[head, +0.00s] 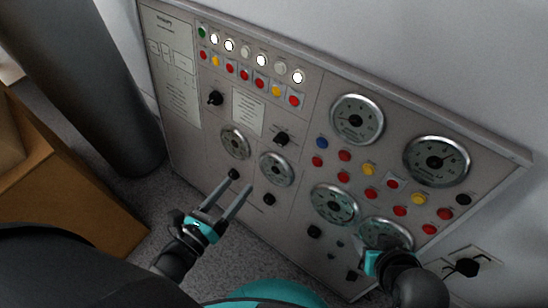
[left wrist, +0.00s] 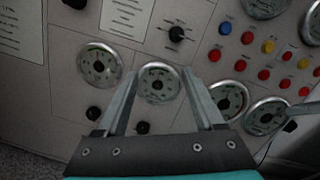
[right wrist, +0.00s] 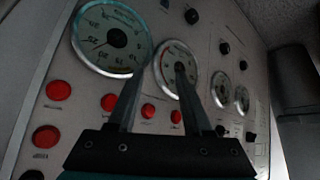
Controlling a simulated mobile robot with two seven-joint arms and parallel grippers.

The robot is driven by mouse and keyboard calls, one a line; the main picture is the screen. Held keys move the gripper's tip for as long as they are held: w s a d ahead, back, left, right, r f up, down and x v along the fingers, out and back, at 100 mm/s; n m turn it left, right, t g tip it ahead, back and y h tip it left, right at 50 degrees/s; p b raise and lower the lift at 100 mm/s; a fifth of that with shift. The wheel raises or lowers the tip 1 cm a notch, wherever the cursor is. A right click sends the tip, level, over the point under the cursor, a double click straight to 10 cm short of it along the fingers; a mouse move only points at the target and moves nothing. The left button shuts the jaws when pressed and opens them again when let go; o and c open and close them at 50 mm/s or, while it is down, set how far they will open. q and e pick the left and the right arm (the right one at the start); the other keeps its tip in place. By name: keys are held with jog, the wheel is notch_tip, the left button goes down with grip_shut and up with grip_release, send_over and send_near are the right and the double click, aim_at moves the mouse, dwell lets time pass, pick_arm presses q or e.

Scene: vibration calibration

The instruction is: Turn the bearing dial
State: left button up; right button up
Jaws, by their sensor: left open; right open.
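The grey control panel (head: 225,120) carries several round gauges and black knobs. Their labels are too small to read, so I cannot tell which is the bearing dial. My left gripper (head: 237,184) is open and empty in front of the lower left of the panel, near a black knob (head: 234,174) below two small gauges. In the left wrist view a round gauge (left wrist: 158,83) shows between its fingers. My right gripper (right wrist: 162,72) is open and empty in front of a lower right gauge (head: 388,232). In the head view its fingers are hidden.
Rows of coloured buttons (head: 260,82) and red and yellow buttons (head: 370,194) stand out from the panel. A wall socket with a black plug (head: 466,266) is at the right. A brown box (head: 70,200) and a dark column (head: 100,80) stand at the left.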

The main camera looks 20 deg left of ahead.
aim_at(281, 140)
pick_arm(q)
jog(key=w+d+r+m+h+b, duration=0.1)
jog(key=w+d+m, duration=0.4)
jog(key=w, duration=0.8)
jog(key=shift+d+r+t+h+b, duration=0.35)
jog(key=shift+d+r+b, duration=0.2)
jog(key=shift+b, duration=0.85)
pick_arm(e)
jog(key=w+a+r+t+y, duration=0.2)
jog(key=a+r+t+y, duration=0.1)
jog(key=a+r+t, duration=0.1)
jog(key=shift+a+r+t, duration=0.3)
jog(key=shift+a+t, duration=0.3)
jog(key=shift+a, duration=0.2)
pick_arm(q)
jog(key=shift+c, duration=0.4)
grip_shut()
